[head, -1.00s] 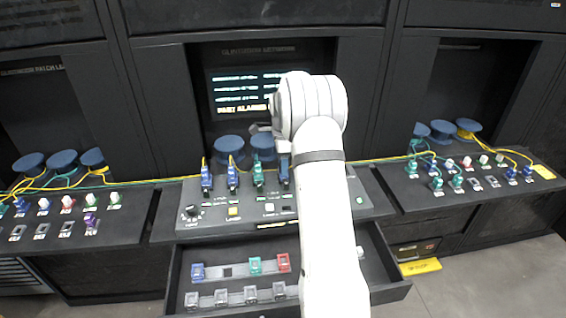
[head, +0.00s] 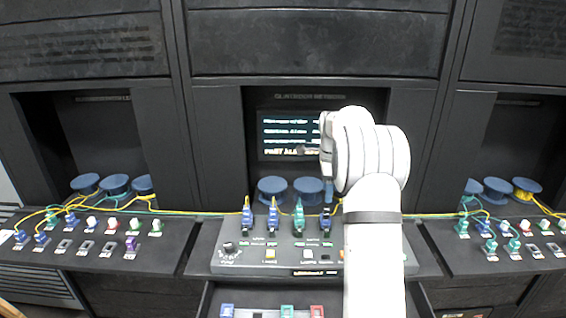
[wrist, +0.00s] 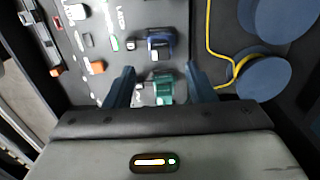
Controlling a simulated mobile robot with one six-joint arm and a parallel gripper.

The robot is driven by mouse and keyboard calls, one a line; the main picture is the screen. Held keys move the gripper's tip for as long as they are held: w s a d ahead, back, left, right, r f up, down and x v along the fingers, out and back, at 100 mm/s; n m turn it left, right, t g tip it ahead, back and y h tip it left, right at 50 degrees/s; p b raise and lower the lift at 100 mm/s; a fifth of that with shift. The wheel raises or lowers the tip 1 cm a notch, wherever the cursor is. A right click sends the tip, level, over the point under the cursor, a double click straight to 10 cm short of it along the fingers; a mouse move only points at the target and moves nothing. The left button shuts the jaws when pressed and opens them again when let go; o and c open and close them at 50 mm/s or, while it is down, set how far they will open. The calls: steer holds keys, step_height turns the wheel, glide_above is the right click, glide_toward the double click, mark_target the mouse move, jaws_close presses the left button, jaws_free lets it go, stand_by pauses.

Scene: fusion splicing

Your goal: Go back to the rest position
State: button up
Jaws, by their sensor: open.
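My gripper (wrist: 160,88) shows in the wrist view with its two dark fingers apart, one on each side of a green connector (wrist: 162,88) on the centre console. I cannot tell how far above the connector the fingers are. A blue connector (wrist: 158,44) stands beyond it. In the head view my white arm rises in front of the right part of the console (head: 232,262). The arm hides part of the console and the screen. Blue connectors (head: 247,218) and a green connector (head: 298,218) stand in a row on the console.
Blue spools (head: 272,188) stand behind the row, with yellow fibre running along the back. Side benches with connectors lie left (head: 75,262) and right (head: 535,262). An open drawer (head: 262,298) with coloured connectors sits below the console. A lit screen (head: 283,135) stands behind.

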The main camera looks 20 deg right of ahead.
steer(key=s+a+r+n+t, duration=0.1)
steer(key=s+a+r+n, duration=0.45)
steer(key=s, duration=0.25)
steer(key=s+a+r+n+t, duration=0.1)
steer(key=s+a+r+n, duration=0.3)
steer(key=s+a, duration=0.25)
steer(key=s+a+f+n, duration=0.1)
steer(key=s+a+n, duration=0.1)
steer(key=s+n, duration=0.2)
steer(key=s+a+f+n+t, duration=0.1)
steer(key=s+a+f+n, duration=0.1)
steer(key=s, duration=0.8)
steer(key=s+a+f+n, duration=0.1)
steer(key=s+a+n, duration=0.1)
steer(key=s+n, duration=0.3)
steer(key=shift+s+a+f+n, duration=0.2)
steer(key=shift+s+a+n, duration=0.15)
steer(key=shift+s, duration=0.85)
steer(key=shift+c, duration=0.3)
